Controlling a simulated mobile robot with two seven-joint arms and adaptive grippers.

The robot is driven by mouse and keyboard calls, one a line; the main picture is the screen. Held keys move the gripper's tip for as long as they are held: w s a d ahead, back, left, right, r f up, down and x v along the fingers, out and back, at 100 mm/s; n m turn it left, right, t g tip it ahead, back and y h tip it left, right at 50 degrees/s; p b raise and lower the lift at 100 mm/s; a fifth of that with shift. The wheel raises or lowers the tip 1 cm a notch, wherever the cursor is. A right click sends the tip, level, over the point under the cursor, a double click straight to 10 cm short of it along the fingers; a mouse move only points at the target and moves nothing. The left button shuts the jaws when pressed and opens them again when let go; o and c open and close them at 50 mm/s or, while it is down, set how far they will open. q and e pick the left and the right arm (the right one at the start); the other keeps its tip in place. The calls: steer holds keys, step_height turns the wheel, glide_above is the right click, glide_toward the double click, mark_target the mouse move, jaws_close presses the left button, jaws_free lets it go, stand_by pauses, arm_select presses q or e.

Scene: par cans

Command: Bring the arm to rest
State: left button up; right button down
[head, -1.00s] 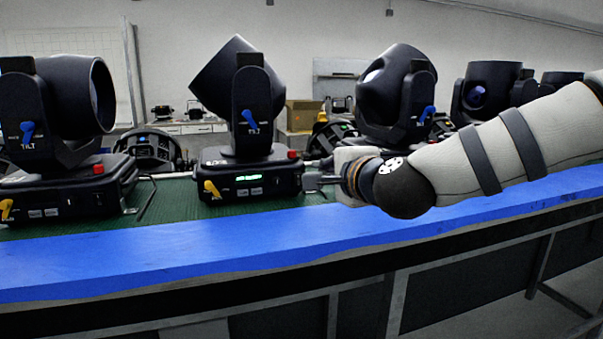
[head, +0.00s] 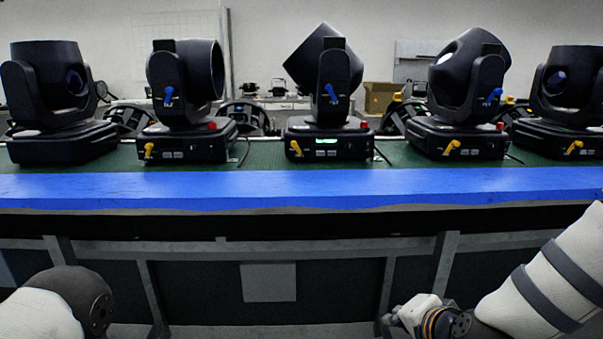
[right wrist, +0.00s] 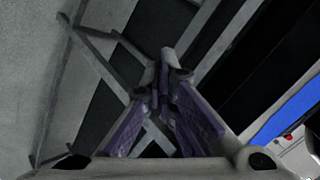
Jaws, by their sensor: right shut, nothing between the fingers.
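My right arm comes in at the lower right of the head view, and its gripper (head: 390,318) is low, in front of the bench and below the blue edge. In the right wrist view the two purple-padded fingers (right wrist: 162,92) come together at their tips with nothing held. Below them show floor and grey frame bars. The gripper is apart from the bench and the lamps. Part of my left arm shows at the lower left of the head view; its gripper is out of view.
The bench's blue edge strip (head: 300,187) runs across the head view. Several black moving-head lamps stand in a row on the green top, the middle one (head: 328,95) with a lit green display. Grey frame legs (head: 440,258) stand below.

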steer(key=s+d+f+n+g, duration=0.1)
steer(key=s+f+n+g, duration=0.2)
steer(key=s+f, duration=0.65)
steer(key=s+f+n+g, duration=0.3)
steer(key=s+f, duration=0.4)
steer(key=s, duration=0.5)
steer(key=s+d+f+n+g, duration=0.1)
steer(key=s+d+n+g, duration=0.1)
steer(key=s, duration=0.8)
steer(key=s+d+f+n+g+h, duration=0.1)
steer(key=s+g, duration=0.3)
steer(key=s, duration=0.7)
steer(key=shift+s+d+f+n+h, duration=0.2)
steer(key=shift+d+f+n+h, duration=0.2)
steer(key=shift+n, duration=0.3)
steer(key=shift+w, duration=0.1)
